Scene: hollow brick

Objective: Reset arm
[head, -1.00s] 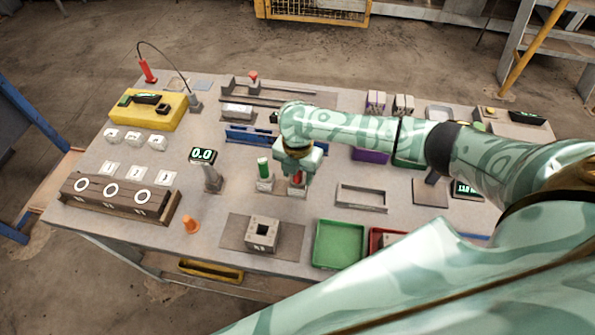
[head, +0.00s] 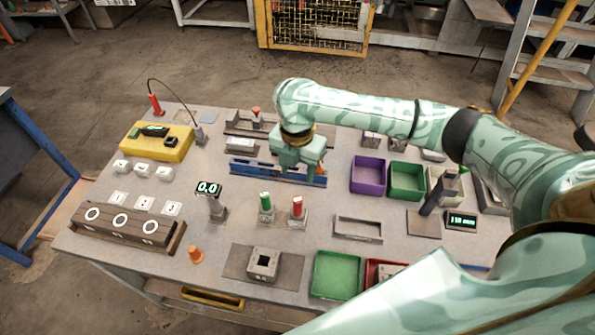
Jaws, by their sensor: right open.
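My right gripper (head: 300,169) is open, pointing down over the blue rail fixture (head: 252,172) at the back middle of the table. Nothing shows between its fingers, and it hides part of the rail. My right arm reaches in from the right. My left gripper is out of view. The hollow brick (head: 262,274), a grey block with a square hole, sits on a dark mat (head: 236,262) near the front edge. A red cylinder (head: 297,206) and a green cylinder (head: 265,201) stand upright in small holders in front of the gripper, apart from it.
Purple (head: 368,190) and green (head: 407,195) bins stand right of the gripper, below my arm. A green tray (head: 318,288) is at the front. A display post (head: 215,208) and orange cone (head: 196,254) stand left of centre. The table around the cone is clear.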

